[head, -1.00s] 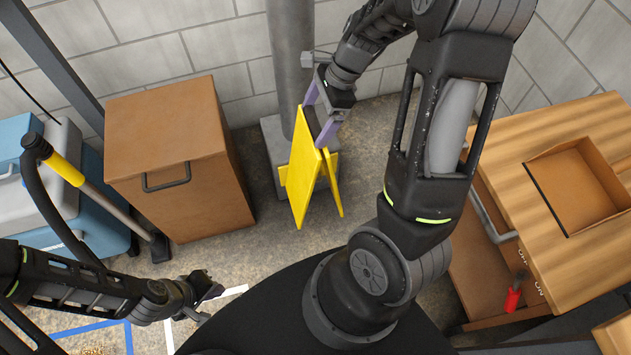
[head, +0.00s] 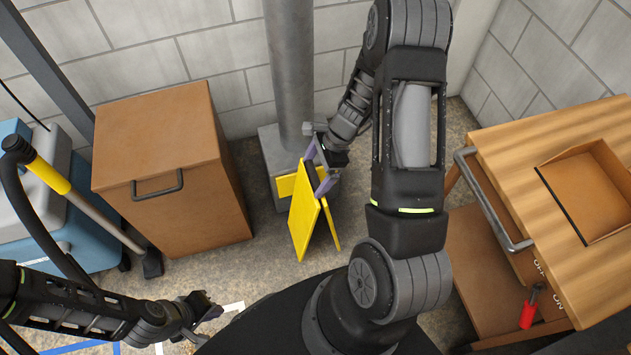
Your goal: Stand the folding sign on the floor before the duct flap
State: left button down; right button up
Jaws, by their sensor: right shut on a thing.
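The yellow folding sign (head: 306,222) is upright with its two panels spread apart at the bottom. It is near the foot of the grey duct (head: 288,70); I cannot tell if its lower edges touch the floor. My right gripper (head: 322,176) is shut on the sign's top edge with its purple fingers. A yellow plate (head: 286,185), seemingly the duct flap, shows at the duct's base, partly hidden behind the sign. My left gripper (head: 208,318) is low at the left, away from the sign, and its fingers are too unclear to read.
A brown cabinet (head: 165,165) stands left of the duct. A blue-grey machine (head: 75,235) and a yellow-handled pole (head: 85,205) are further left. A wooden bench (head: 510,150) with an open tray (head: 592,195) is at the right. Bare floor (head: 265,265) lies around the sign.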

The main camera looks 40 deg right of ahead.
jog(key=shift+f+b, duration=0.55)
jog(key=shift+f, duration=1.55)
jog(key=o, duration=1.8)
jog(key=shift+f, duration=0.1)
jog(key=shift+d+r, duration=0.1)
jog(key=shift+r, duration=0.3)
jog(key=p+v, duration=0.2)
jog(key=v, duration=0.9)
jog(key=shift+r+p, duration=0.2)
jog(key=shift+p, duration=0.2)
